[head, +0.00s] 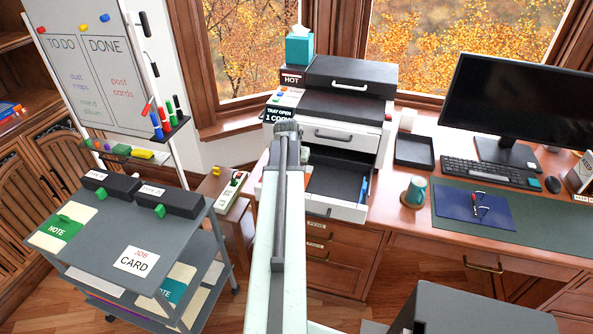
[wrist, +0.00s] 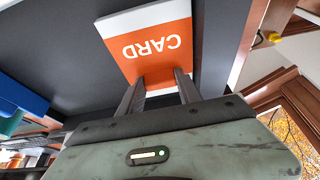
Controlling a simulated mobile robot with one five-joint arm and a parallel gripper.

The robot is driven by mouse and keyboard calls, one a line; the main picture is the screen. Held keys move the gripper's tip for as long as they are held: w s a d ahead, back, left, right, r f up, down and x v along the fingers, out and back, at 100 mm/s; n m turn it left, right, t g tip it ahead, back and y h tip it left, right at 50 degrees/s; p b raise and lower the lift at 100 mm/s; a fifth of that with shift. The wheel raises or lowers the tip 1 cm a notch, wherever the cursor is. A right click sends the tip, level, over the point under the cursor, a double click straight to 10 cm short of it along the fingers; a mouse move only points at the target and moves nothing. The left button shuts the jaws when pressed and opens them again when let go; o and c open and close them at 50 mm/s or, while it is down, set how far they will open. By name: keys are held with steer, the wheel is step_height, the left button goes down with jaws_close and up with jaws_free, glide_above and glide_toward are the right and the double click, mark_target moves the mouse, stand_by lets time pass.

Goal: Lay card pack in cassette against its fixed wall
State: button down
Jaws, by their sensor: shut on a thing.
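The card pack (wrist: 150,35), orange and white with the word CARD, is between the two dark fingers of my gripper (wrist: 161,78) in the wrist view. The fingers are shut on its near edge. The dark floor of the cassette (wrist: 70,60) spreads around the pack, with a pale rim to the right. I cannot tell whether the pack touches the floor or a wall. In the head view the cassette (head: 338,186) is the pulled-out tray of the printer.
A blue piece (wrist: 20,85) is at the left of the wrist view. A grey cart (head: 95,240) stands at the left.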

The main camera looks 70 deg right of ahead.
steer(key=shift+f, duration=0.15)
steer(key=c, duration=0.8)
jaws_free()
steer(key=p+v, duration=1.1)
steer(key=v, duration=0.1)
steer(key=shift+r, duration=0.3)
